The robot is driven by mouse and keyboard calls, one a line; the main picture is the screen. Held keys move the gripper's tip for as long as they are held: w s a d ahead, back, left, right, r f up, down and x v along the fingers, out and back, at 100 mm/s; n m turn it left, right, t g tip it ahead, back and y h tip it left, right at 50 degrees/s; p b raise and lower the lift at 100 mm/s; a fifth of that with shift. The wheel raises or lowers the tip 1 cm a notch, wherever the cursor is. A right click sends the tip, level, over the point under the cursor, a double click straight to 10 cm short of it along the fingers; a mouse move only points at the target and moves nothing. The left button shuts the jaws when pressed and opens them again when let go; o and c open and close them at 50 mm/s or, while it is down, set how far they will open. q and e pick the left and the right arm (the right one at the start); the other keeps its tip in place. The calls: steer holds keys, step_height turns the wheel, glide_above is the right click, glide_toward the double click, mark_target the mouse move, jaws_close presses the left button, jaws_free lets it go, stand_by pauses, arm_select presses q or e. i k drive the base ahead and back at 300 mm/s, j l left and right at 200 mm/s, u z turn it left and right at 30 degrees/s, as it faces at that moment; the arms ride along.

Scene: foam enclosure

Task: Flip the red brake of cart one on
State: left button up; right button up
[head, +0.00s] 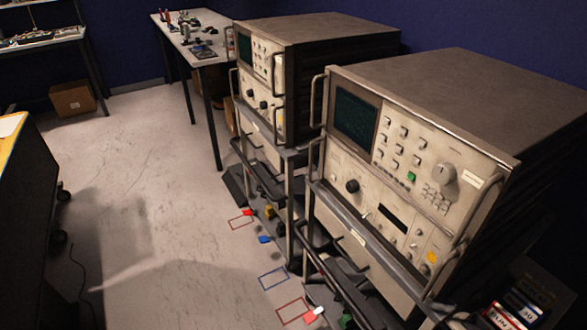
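Two carts stand side by side on the right, each bearing a beige rack instrument with a dark screen: a near instrument (400,170) and a far instrument (262,85). Which one is cart one, I cannot tell. A small red tab (248,213) sits low at the far cart's foot, by a red floor outline (238,223). A blue tab (264,239) is just nearer. At the near cart's foot is another red tab with a whitish part (312,316). Whether the tabs are up or down is too small to tell. Neither of my grippers is in view.
Blue (273,278) and red (294,310) outlines mark the floor beside the carts. A dark cabinet (25,195) stands at left. A workbench (190,35) and a cardboard box (72,99) are at the back. The pale floor (150,190) between is clear.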

mark_target(247, 213)
steer(key=j+z, duration=0.1)
steer(key=z, duration=0.2)
steer(key=i+j+z, duration=0.15)
steer(key=z, duration=0.15)
steer(key=i+j+z, duration=0.15)
steer(key=j, duration=0.35)
steer(key=i+j+z, duration=0.2)
steer(key=j, duration=0.3)
steer(key=j+z, duration=0.15)
steer(key=j, duration=0.35)
steer(key=i+j+z, duration=0.2)
steer(key=j, duration=1.45)
steer(key=i+j, duration=0.1)
steer(key=j, duration=1)
